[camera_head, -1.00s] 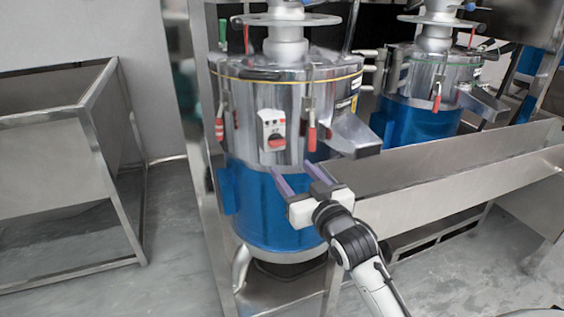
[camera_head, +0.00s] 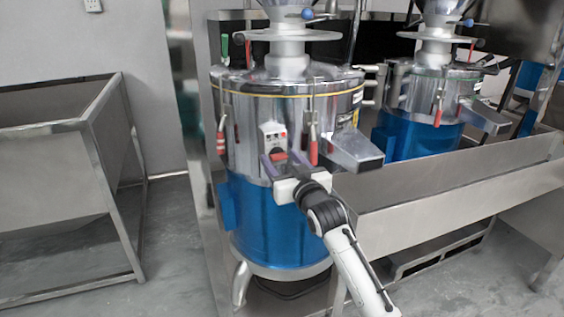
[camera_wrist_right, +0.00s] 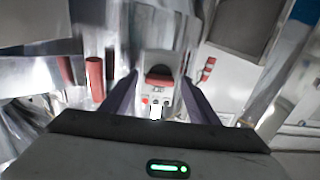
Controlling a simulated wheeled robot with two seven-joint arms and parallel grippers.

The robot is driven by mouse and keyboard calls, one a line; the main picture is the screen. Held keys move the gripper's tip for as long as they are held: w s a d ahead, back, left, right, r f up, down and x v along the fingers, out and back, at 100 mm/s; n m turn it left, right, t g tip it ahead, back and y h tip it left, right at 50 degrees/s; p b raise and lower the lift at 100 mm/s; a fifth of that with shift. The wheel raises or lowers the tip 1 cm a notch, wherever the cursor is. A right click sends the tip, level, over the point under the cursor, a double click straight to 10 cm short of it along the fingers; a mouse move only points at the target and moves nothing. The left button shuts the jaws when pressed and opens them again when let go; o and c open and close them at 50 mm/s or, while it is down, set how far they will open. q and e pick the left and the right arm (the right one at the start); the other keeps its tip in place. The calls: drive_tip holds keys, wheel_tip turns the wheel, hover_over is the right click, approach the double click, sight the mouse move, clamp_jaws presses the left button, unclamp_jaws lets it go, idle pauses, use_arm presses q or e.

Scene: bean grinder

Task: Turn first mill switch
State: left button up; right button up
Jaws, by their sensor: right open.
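The first mill (camera_head: 285,215) is the nearer machine, with a steel top and a blue lower body. My left gripper is not in view.
Red-handled clamps (camera_head: 314,149) hang on either side of the switch box. A steel spout (camera_head: 357,150) sticks out to the right. A second mill (camera_head: 412,130) stands behind a long steel trough (camera_head: 440,190). A steel bin (camera_head: 65,170) stands at the left, with open floor between.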

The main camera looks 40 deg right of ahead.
drive_tip(key=shift+c, duration=0.5)
drive_tip(key=c, duration=1)
drive_tip(key=shift+o, duration=0.3)
